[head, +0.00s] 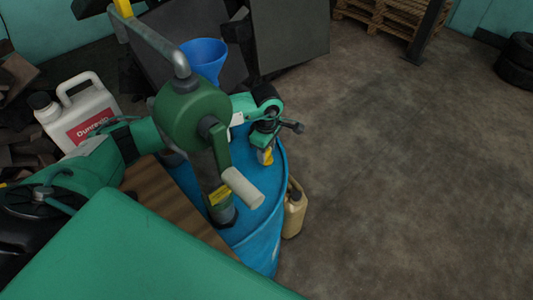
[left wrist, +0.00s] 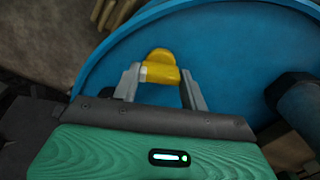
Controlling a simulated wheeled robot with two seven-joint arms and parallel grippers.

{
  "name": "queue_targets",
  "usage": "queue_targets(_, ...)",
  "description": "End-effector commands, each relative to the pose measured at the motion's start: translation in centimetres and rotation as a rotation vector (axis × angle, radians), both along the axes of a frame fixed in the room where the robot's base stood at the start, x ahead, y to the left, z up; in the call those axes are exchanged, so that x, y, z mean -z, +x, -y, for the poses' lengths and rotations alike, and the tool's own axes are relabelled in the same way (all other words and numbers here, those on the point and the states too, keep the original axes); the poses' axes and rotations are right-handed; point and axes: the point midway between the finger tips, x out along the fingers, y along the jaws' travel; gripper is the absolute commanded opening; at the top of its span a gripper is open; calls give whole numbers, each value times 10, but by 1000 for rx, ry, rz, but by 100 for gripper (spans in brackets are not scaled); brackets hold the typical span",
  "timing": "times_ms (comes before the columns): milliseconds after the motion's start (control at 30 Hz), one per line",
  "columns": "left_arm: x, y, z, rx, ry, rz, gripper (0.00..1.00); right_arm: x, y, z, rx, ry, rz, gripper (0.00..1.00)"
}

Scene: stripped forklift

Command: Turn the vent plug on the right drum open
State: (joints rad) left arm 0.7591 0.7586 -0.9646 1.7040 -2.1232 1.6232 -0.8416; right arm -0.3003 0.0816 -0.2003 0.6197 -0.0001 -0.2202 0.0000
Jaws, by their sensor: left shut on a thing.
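The right drum is blue, and its top (head: 265,225) shows beyond my green body. It fills much of the left wrist view (left wrist: 225,50). The vent plug is a small yellow piece on the drum top near the rim (head: 266,157); it shows clearly in the left wrist view (left wrist: 160,68). My left gripper (left wrist: 160,82) is shut on the plug, with one grey finger on each side of it. In the head view the gripper (head: 264,148) is partly hidden by its wrist. My right gripper is not in view.
A green hand-crank pump (head: 190,112) with a pale handle (head: 243,187) stands on the drum, close to my left arm. A blue funnel (head: 204,58) is behind it. A white jug (head: 82,112) is at left, a tan jug (head: 294,212) beside the drum.

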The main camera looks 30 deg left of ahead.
Motion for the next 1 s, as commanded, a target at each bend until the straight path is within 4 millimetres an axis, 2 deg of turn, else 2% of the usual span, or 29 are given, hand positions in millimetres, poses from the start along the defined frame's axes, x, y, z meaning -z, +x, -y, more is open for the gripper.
queue_targets(33,4,1,-1,-43,1,2,21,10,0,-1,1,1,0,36)
queue_targets(100,4,1,0,-109,0,3,21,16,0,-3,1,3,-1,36)
queue_targets(700,3,1,0,-680,0,3,21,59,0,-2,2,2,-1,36)
queue_targets(800,2,1,0,-774,0,3,21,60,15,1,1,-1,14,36)
queue_targets(1000,2,1,0,-953,0,2,21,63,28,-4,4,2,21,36)
